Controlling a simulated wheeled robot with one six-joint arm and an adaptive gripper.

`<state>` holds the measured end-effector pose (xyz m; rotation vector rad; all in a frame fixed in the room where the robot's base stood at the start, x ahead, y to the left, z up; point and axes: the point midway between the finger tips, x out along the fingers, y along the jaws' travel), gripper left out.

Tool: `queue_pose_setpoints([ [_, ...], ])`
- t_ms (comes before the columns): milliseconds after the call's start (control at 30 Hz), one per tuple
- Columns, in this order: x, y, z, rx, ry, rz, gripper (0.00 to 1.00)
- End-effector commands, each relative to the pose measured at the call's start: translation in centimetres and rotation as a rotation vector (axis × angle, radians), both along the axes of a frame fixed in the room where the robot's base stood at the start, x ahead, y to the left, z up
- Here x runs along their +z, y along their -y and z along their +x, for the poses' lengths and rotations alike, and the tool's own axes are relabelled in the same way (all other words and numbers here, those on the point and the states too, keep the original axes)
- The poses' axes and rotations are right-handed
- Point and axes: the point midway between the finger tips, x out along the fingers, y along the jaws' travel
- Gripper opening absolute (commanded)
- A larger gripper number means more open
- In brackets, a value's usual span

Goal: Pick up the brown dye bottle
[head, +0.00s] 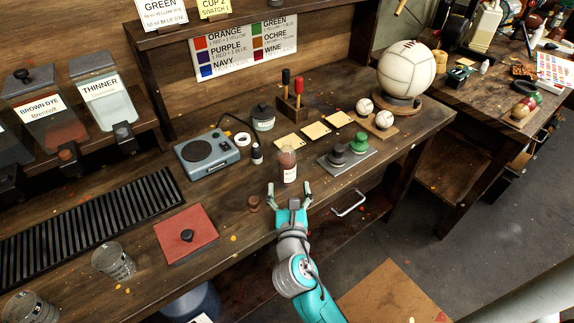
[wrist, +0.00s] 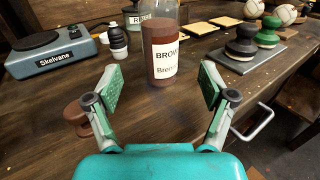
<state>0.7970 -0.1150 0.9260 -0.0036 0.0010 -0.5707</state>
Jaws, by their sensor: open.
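The brown dye bottle (head: 288,166) stands upright on the workbench, with brown contents and a white label. In the wrist view the bottle (wrist: 161,50) stands just beyond the fingertips, its label partly reading "BROW". My gripper (head: 289,191) is open and empty at the bench's front edge. In the wrist view its green-padded fingers (wrist: 156,88) are spread wide, with the bottle centred between and ahead of them, not touching.
A blue-grey scale (head: 207,154) and a small dark bottle (head: 257,153) stand left of the bottle. A grey tray with black and green stamps (head: 347,163) is to its right. A metal handle (head: 349,204) juts from the bench front. Bench around the bottle's near side is clear.

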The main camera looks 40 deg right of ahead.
Motion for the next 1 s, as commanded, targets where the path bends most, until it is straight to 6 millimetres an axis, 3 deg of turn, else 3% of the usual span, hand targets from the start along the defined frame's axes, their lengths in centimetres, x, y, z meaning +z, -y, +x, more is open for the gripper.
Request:
queue_pose_setpoints([
  [100,0.1,1.1,1.6,-0.002,0.002,0.002,0.82],
  [433,0.3,2.4,3.6,0.0,0.002,0.002,0.82],
  [700,0.7,4.3,6.6,0.0,0.002,0.002,0.82],
  [1000,0.6,4.7,7.2,0.002,0.002,0.003,0.82],
])
